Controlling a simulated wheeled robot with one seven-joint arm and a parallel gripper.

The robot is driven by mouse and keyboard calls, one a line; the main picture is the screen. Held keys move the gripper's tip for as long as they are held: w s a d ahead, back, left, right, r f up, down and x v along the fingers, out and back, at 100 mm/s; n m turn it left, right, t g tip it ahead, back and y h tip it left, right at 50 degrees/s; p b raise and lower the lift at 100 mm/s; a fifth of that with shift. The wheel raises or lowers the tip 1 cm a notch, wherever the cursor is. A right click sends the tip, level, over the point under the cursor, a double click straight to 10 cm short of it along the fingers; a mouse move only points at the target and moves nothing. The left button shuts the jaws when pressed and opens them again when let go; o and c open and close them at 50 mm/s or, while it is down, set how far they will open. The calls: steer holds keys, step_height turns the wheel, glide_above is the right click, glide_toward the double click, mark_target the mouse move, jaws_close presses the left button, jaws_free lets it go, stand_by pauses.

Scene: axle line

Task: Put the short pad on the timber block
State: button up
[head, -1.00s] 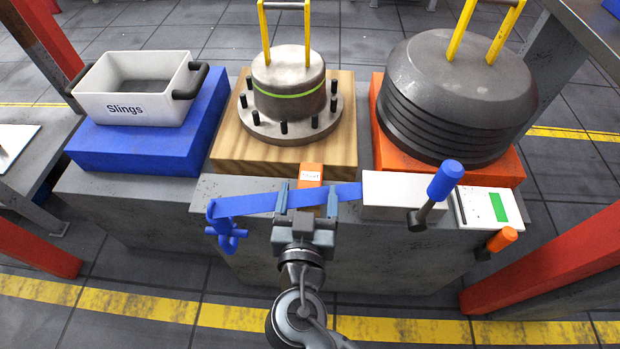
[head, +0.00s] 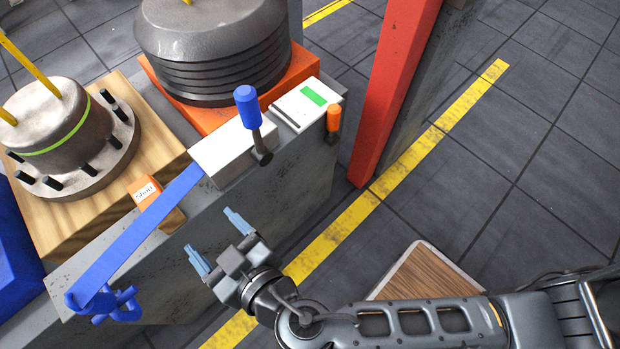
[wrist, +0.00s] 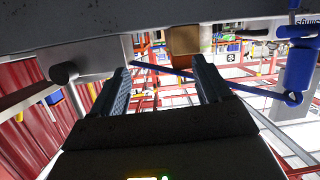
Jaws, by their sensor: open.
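The short pad (head: 147,190) has an orange top labelled "Short" and a brown part below. It sits at the front edge of the grey bench, with a blue strap running across it. The timber block (head: 42,235) is a pale wooden slab on the bench, just behind the pad, and a flanged metal hub stands on it. My gripper (head: 217,237) is open and empty, in front of the bench and to the right of the pad, apart from it. In the wrist view my two fingers (wrist: 160,85) are spread with nothing held between them.
The blue strap (head: 125,236) runs from a blue hook to a white box (head: 230,147) with a blue-knobbed lever (head: 248,108). An orange lever (head: 333,120) juts out beside it. A red post (head: 395,90) stands to the right. Open floor lies beyond.

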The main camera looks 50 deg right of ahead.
steer(key=s+d+f+n+g+y, duration=0.1)
steer(key=s+d+f+g+y, duration=0.15)
steer(key=s+d, duration=0.9)
steer(key=s+d+r+m+t+h, duration=0.1)
steer(key=s+d+r, duration=0.2)
steer(key=s+r, duration=0.3)
steer(key=s+d+r+t+h, duration=0.1)
steer(key=s+d+r, duration=0.3)
steer(key=r, duration=0.4)
steer(key=shift+s+d+r+m+t, duration=0.2)
steer(key=shift+s+r+m+t, duration=0.2)
steer(key=shift+s, duration=0.45)
steer(key=shift+h, duration=0.25)
